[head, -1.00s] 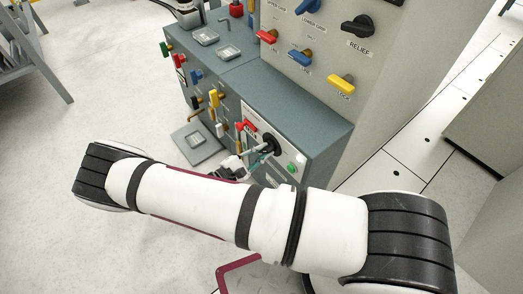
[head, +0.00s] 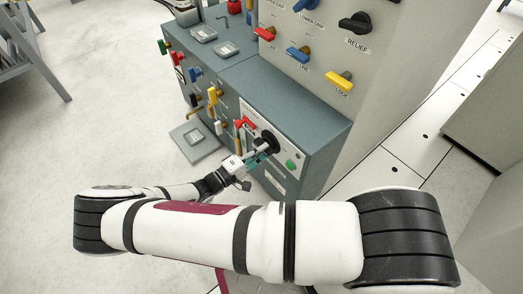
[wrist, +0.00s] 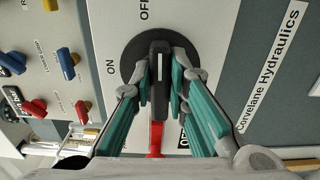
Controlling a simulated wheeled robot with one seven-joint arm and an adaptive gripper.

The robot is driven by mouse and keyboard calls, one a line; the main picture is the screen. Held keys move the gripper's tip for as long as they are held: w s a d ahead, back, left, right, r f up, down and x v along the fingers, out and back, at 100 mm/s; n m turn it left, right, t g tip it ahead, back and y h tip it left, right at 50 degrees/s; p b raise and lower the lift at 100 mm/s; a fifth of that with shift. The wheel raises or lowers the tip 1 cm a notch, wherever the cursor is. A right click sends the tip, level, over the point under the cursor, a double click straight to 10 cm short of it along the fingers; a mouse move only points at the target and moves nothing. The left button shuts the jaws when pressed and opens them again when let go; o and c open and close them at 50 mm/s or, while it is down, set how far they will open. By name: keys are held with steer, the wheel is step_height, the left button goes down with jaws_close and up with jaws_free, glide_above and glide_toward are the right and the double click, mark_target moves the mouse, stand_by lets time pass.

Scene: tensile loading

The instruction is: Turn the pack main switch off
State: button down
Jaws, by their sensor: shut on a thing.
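The pack main switch (wrist: 159,58) is a black rotary knob on a round black base, on a pale panel. In the wrist view, its bar handle runs up and down the picture, with a white mark near the upper end, which points towards the upper OFF label. An ON label lies to its left. My gripper (wrist: 162,84) has its teal-padded fingers on both sides of the handle, shut on it. In the head view, the switch (head: 269,141) is at the cabinet's front corner, with my gripper (head: 259,157) reaching it from the lower left.
A red handle (head: 245,123) is close to the switch, and a green button (head: 291,164) is on its other side. Several coloured levers line the cabinet front. A yellow lock lever (head: 339,80) is on the panel above. Open floor lies to the left.

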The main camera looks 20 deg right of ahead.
steer(key=shift+f+m, duration=0.15)
steer(key=shift+m, duration=0.25)
steer(key=c, duration=1.6)
jaws_free()
steer(key=shift+o, duration=0.2)
steer(key=v, duration=1.2)
